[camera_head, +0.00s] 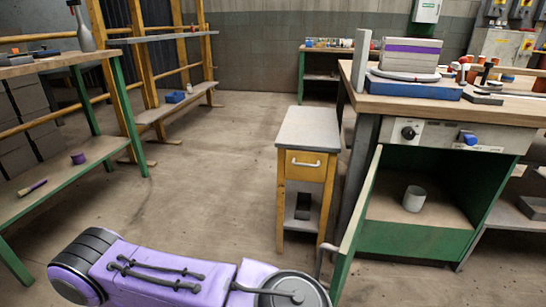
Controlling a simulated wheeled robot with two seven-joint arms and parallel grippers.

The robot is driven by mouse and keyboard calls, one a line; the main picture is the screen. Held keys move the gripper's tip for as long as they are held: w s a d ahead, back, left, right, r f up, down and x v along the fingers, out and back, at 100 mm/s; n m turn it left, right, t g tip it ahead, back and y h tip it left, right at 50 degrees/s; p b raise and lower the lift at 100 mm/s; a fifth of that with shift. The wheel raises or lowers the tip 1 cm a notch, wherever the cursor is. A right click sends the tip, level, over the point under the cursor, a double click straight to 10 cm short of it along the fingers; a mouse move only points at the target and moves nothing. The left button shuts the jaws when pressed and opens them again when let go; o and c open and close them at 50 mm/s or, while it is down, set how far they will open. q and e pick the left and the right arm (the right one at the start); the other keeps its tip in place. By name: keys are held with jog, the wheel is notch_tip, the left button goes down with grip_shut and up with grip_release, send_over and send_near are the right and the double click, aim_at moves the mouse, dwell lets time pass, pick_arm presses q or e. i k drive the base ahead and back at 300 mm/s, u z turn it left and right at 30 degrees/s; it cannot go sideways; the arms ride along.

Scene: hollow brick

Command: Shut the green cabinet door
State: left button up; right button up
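The green cabinet door (357,222) stands wide open, seen nearly edge-on, swung out toward me on the left side of the cabinet. A grey bar handle (321,259) sticks out from its left face near the bottom of the picture. The green cabinet (410,239) is open at the front, and a grey cup (413,198) stands inside. A purple arm link of mine lies across the bottom left, left of the door and apart from it. Neither gripper shows.
A small yellow cabinet (305,165) with a grey top stands just left of the door. The workbench top (440,102) above the green cabinet holds a blue tray (413,87) and stacked blocks. A shelf rack (75,170) stands left. The middle floor is clear.

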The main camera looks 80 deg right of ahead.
aim_at(346, 254)
jog(key=i, duration=1)
jog(key=z, duration=4)
jog(key=i, duration=0.5)
jog(key=z, duration=0.55)
jog(key=k, duration=0.25)
jog(key=u, duration=1.05)
jog(key=i, duration=0.2)
jog(key=z, duration=0.75)
